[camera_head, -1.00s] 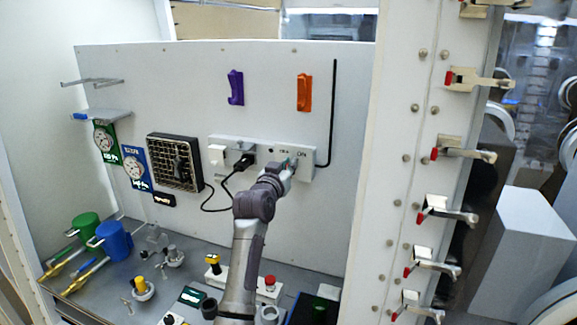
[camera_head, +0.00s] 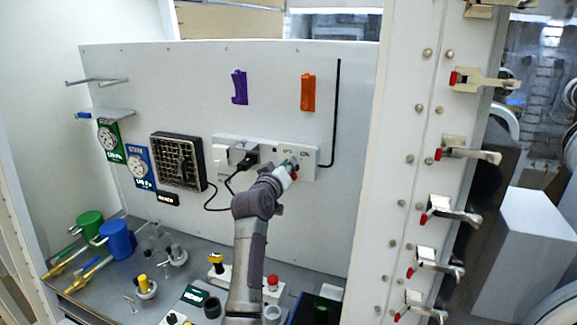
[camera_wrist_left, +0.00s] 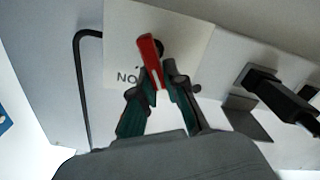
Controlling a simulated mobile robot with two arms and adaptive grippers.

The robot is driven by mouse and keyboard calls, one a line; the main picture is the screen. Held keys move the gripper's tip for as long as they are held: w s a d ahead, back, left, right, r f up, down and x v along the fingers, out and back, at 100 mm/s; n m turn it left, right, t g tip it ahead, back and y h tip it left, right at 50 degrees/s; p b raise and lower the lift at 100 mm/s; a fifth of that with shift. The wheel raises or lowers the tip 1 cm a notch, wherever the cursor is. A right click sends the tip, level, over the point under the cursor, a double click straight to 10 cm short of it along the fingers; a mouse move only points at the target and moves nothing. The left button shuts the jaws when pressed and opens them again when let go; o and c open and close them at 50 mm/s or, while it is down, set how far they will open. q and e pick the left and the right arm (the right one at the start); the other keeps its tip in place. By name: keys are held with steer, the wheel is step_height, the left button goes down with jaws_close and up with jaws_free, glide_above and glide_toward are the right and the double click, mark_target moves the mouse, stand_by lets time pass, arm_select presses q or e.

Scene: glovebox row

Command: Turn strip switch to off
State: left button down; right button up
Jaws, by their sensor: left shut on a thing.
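The white power strip (camera_head: 311,170) is fixed to the back wall panel, with a black plug in its left half and printed switch labels on its right half. Its red switch lever (camera_head: 294,175) shows at my left gripper (camera_head: 287,170). In the left wrist view, the red lever (camera_wrist_left: 149,52) stands between the fingertips of my left gripper (camera_wrist_left: 156,76), which is shut on it. The lettering "ON" appears upside down beside the lever. The gripper hides part of the switch in the head view. My right gripper is not in view.
A black plug (camera_head: 246,161) with a cable sits left of the gripper. A black bent rod (camera_head: 337,110) runs down the wall to the right. Purple (camera_head: 239,87) and orange (camera_head: 308,92) holders hang above. Several knobs and buttons stand on the bench below.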

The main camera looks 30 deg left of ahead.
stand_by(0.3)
arm_select(q)
steer(key=c, duration=1.2)
jaws_free()
steer(key=v, duration=1.2)
steer(key=shift+f, duration=0.1)
